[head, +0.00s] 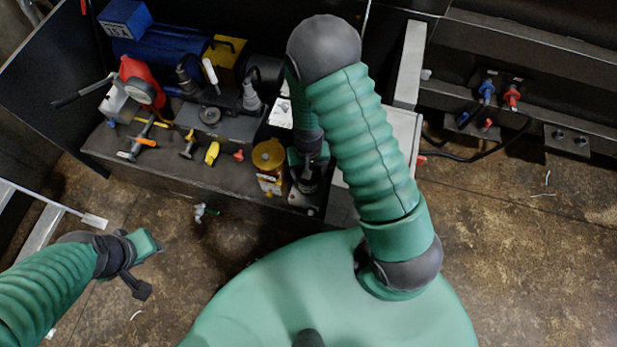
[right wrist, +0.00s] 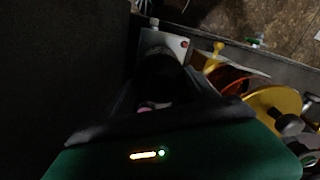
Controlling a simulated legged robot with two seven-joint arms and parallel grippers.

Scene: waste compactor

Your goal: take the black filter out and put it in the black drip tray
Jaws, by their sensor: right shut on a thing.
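My right arm reaches down over the bench, and its gripper (head: 308,168) is at the bench's right end, beside a gold canister (head: 268,156). The gripper is shut on a dark cylinder, which I take for the black filter (head: 308,184). In the right wrist view the filter (right wrist: 160,72) is a dark shape between the jaws, and its lower part is hidden. I cannot clearly make out the black drip tray. My left gripper (head: 147,265) is open and empty above the floor at left.
A grey post (head: 409,65) stands right of my arm. Red and blue connectors (head: 487,90) with black hoses are further right. The floor in front is mostly clear.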

